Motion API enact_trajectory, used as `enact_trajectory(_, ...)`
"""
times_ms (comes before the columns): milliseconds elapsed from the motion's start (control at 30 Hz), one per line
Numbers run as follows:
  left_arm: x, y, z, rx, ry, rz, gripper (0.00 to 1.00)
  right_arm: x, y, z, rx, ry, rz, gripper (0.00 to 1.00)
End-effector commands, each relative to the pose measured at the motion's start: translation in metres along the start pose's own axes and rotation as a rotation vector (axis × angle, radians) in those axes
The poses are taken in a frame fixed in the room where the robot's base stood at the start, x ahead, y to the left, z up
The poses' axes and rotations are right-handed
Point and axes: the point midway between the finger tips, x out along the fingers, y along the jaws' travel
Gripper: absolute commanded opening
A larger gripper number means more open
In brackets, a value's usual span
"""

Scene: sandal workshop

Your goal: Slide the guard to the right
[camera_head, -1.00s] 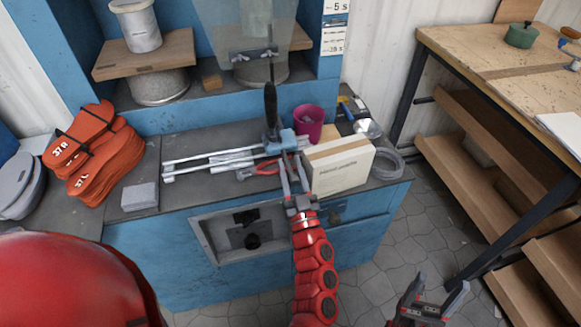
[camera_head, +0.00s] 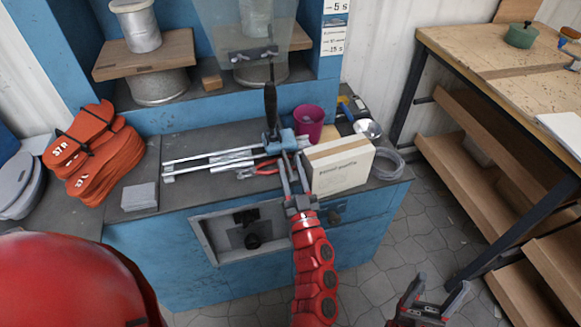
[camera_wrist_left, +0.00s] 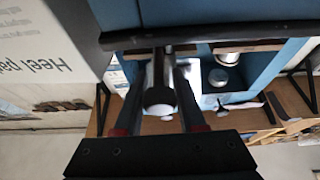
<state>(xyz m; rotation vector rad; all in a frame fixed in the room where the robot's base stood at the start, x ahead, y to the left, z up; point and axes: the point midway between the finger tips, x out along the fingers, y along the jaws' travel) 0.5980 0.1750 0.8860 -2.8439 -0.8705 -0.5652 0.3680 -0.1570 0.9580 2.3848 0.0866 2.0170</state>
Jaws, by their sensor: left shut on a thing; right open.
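A see-through panel (camera_head: 222,30), which looks like the guard, hangs at the top of the blue bench in the head view. A dark bracket (camera_head: 254,53) sits near its lower edge. On the bench, a blue carriage (camera_head: 281,142) with an upright black handle (camera_head: 270,104) sits at the right end of two metal rails (camera_head: 208,158). My left gripper (camera_head: 292,168) is just in front of this carriage, left of a box. In the left wrist view it is closed around a dark round knob (camera_wrist_left: 159,97) on a metal shaft. My right gripper (camera_head: 438,286) is open and empty at lower right.
The cardboard box (camera_head: 340,165) stands close to the right of my left gripper. A magenta cup (camera_head: 309,120) is behind it, and a coil (camera_head: 387,163) lies to the right. Red pliers (camera_head: 262,170) lie by the rails. Orange soles (camera_head: 95,150) are stacked at left.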

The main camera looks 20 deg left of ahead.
Motion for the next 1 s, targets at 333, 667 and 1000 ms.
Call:
enact_trajectory(333, 0.000, 0.014, 0.002, 0.000, -0.002, -0.001, 0.00, 0.001, 0.000, 0.000, 0.000, 0.000, 0.000, 0.69)
enact_trajectory(667, 0.000, 0.046, 0.000, 0.000, 0.000, 0.003, 0.00, 0.002, 0.000, 0.000, 0.000, 0.000, 0.000, 0.69)
enact_trajectory(1000, 0.000, 0.046, 0.000, 0.000, 0.000, 0.004, 0.66, 0.002, 0.000, 0.000, 0.000, 0.000, 0.000, 0.69)
